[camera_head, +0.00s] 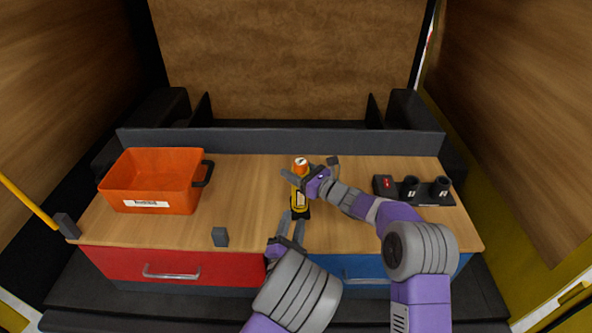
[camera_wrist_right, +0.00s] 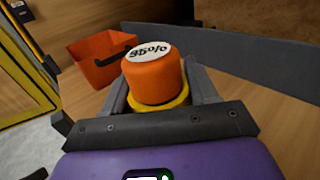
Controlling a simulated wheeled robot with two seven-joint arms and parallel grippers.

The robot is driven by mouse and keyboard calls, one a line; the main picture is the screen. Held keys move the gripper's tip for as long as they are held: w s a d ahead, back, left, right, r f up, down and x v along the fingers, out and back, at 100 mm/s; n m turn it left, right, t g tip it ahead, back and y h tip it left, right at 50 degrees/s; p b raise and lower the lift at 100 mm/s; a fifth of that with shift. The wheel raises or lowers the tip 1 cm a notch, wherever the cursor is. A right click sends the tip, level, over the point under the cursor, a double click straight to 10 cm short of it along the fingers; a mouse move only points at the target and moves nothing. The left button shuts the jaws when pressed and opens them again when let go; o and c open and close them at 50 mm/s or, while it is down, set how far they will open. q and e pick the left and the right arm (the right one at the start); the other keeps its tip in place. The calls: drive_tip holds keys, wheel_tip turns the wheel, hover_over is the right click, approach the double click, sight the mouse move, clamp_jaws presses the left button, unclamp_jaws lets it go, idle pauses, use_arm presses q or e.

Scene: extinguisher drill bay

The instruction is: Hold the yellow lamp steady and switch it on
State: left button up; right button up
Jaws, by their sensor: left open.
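The yellow lamp (camera_head: 299,201) stands upright near the middle of the wooden worktop, with a black base and an orange cap carrying a white label. My right gripper (camera_head: 305,180) reaches it from the right and is at its upper part. In the right wrist view the orange cap (camera_wrist_right: 153,80) sits between the two fingers, which meet both sides of the yellow collar (camera_wrist_right: 160,107); the label reads like "95%". My left gripper (camera_head: 292,222) is open and empty at the lamp's near side, its fingers pointing towards the base. I cannot tell whether they touch it.
An orange bin (camera_head: 150,182) stands at the left of the worktop (camera_head: 250,190). A black holder with dark cups (camera_head: 425,190) and a red part is at right. A low grey wall (camera_head: 280,142) runs behind.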

drive_tip(key=c, duration=0.7)
drive_tip(key=o, duration=1.5)
